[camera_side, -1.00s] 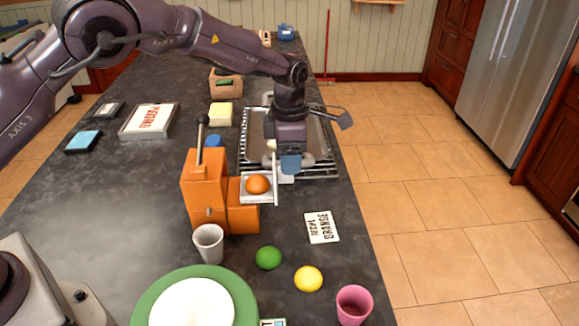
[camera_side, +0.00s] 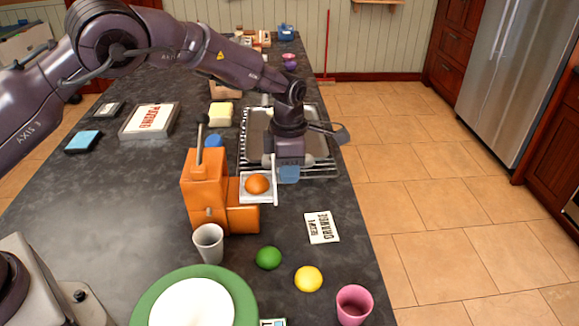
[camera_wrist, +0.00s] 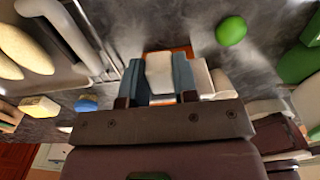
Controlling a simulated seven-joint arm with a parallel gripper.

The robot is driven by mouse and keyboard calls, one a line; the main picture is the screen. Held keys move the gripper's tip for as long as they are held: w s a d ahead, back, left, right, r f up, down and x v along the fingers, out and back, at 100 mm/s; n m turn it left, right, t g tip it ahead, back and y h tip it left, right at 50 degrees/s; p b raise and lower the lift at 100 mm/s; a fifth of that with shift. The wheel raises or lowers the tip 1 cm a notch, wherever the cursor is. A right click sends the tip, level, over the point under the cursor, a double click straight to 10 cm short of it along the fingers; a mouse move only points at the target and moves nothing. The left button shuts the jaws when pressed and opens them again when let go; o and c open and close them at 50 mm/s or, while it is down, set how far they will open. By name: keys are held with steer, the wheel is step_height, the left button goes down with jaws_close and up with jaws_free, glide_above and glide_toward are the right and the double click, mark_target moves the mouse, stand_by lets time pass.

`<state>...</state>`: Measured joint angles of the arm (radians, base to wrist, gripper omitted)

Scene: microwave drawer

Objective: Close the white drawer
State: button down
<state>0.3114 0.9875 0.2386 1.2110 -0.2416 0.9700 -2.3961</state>
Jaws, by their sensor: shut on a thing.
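The white drawer (camera_side: 244,198) sticks out of the right side of the orange machine (camera_side: 205,182). An orange fruit (camera_side: 257,184) lies in it. My gripper (camera_side: 288,174) is at the drawer's outer end, just right of its upright front panel (camera_side: 275,186). In the wrist view, the blue-grey fingers of my gripper (camera_wrist: 159,78) are shut on the drawer's white handle (camera_wrist: 159,70), one finger on each side. In the side view the handle is mostly hidden by the fingers.
A dish rack with a metal tray (camera_side: 256,124) lies behind my gripper. A grey cup (camera_side: 208,243), a lime (camera_side: 268,257), a lemon (camera_side: 308,278), a pink cup (camera_side: 353,304) and a recipe card (camera_side: 321,228) are nearer. The counter's right edge is close.

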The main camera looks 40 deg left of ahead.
mark_target(241, 184)
steer(key=s+a, duration=0.7)
steer(key=shift+a, duration=0.1)
steer(key=c, duration=0.9)
jaws_free()
steer(key=shift+s, duration=0.1)
steer(key=shift+r, duration=0.3)
step_height(241, 184, up, 12)
steer(key=shift+r, duration=0.25)
